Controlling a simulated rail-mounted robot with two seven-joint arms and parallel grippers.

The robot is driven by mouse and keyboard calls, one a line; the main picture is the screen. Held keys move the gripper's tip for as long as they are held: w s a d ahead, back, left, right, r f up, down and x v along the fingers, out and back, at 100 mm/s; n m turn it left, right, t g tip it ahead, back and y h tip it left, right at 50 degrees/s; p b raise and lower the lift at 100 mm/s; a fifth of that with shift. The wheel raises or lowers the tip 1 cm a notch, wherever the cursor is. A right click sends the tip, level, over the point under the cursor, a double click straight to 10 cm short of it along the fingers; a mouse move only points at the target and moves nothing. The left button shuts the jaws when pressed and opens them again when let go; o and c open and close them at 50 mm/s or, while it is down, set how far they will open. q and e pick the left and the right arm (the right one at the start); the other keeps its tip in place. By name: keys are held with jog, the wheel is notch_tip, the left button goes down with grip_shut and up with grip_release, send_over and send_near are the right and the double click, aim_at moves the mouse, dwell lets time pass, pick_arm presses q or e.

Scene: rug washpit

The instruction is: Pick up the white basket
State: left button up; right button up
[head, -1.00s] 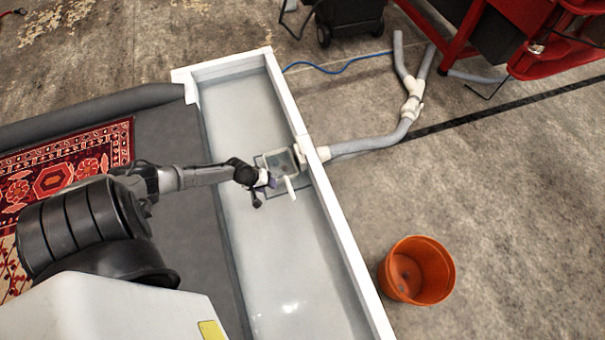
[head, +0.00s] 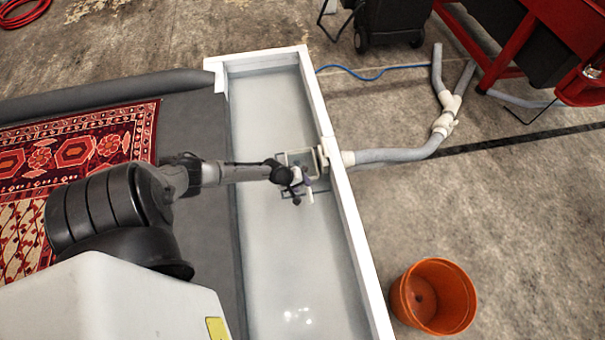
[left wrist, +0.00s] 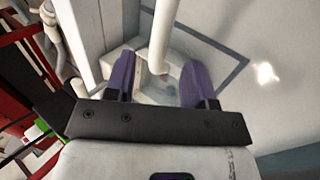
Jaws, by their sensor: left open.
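The white basket (head: 298,158) is a small, square, open-topped container in the pale trough, against the trough's right wall by the pipe. A white rod (head: 309,195) shows beside my gripper. My left gripper (head: 297,186) is over the basket's near side, partly covering it. In the left wrist view, the purple fingers of the left gripper (left wrist: 161,76) are apart, with the white rod (left wrist: 162,35) between them. The basket (left wrist: 143,82) lies behind and between the fingers; I cannot tell if they touch it. My right gripper is not in view.
The trough has raised white walls (head: 357,238). A grey pipe (head: 395,153) joins its right side. An orange bucket (head: 434,297) stands on the floor at lower right. A patterned red rug (head: 60,160) lies at left. Red equipment (head: 545,45) is at upper right.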

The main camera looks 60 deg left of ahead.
aim_at(307, 188)
pick_arm(q)
jog(key=shift+w+f, duration=0.1)
jog(key=shift+f, duration=0.05)
jog(key=b+x, duration=0.4)
jog(key=shift+f, duration=0.2)
jog(key=shift+w+f, duration=0.2)
jog(key=shift+w, duration=0.1)
jog(key=shift+r, duration=0.1)
grip_shut()
